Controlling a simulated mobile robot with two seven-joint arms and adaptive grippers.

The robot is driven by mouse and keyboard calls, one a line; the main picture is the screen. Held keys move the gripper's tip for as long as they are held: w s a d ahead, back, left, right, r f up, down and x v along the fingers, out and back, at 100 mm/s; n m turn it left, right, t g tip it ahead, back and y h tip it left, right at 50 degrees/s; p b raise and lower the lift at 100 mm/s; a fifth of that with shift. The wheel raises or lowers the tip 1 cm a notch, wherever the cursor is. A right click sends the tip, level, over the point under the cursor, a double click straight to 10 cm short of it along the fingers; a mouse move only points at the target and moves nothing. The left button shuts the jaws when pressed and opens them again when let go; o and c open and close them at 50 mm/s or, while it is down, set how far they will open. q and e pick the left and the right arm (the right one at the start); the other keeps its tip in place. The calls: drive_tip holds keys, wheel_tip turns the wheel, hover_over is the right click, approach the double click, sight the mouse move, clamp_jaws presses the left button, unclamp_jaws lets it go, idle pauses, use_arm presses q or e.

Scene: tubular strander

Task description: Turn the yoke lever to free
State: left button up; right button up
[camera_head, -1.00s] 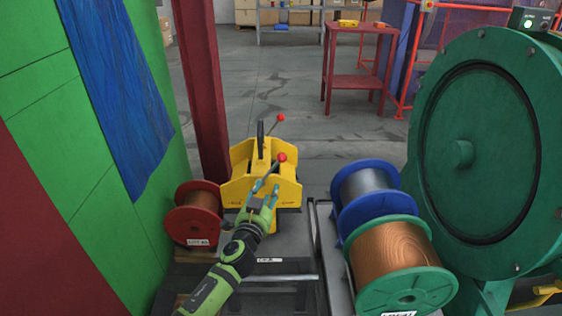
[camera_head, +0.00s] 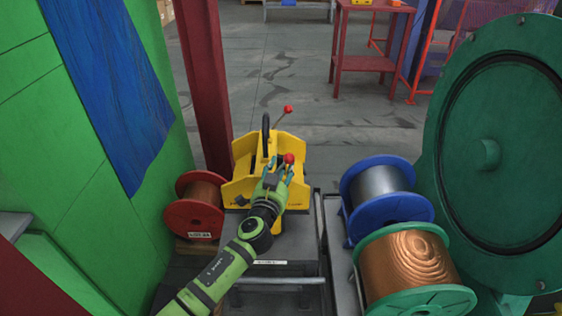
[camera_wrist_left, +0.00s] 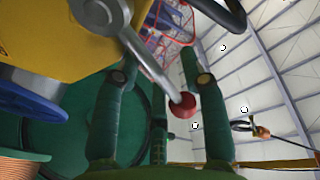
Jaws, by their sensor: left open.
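The yellow yoke (camera_head: 245,183) stands on a dark cart. It carries two levers with red knobs. The far lever's knob (camera_head: 288,109) sticks up behind the yoke, clear of my arm. The near lever's knob (camera_head: 289,158) shows at the fingertips of my left gripper (camera_head: 279,173). In the left wrist view, a grey metal lever (camera_wrist_left: 148,62) runs from the yellow body to a red knob (camera_wrist_left: 182,105). The knob lies between the spread green fingers of my open left gripper (camera_wrist_left: 156,85). I cannot tell whether a finger touches it. My right gripper is out of view.
A red spool (camera_head: 195,208) stands left of the yoke. A blue spool (camera_head: 390,222) and a green-rimmed copper spool (camera_head: 412,265) stand to the right, beside a large green drum (camera_head: 490,110). A dark red post (camera_head: 208,90) rises behind.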

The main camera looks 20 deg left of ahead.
use_arm(q)
drive_tip(key=shift+s, duration=0.1)
drive_tip(key=shift+s+d+r, duration=0.1)
drive_tip(key=shift+r, duration=0.05)
drive_tip(key=shift+c, duration=1.2)
clamp_jaws()
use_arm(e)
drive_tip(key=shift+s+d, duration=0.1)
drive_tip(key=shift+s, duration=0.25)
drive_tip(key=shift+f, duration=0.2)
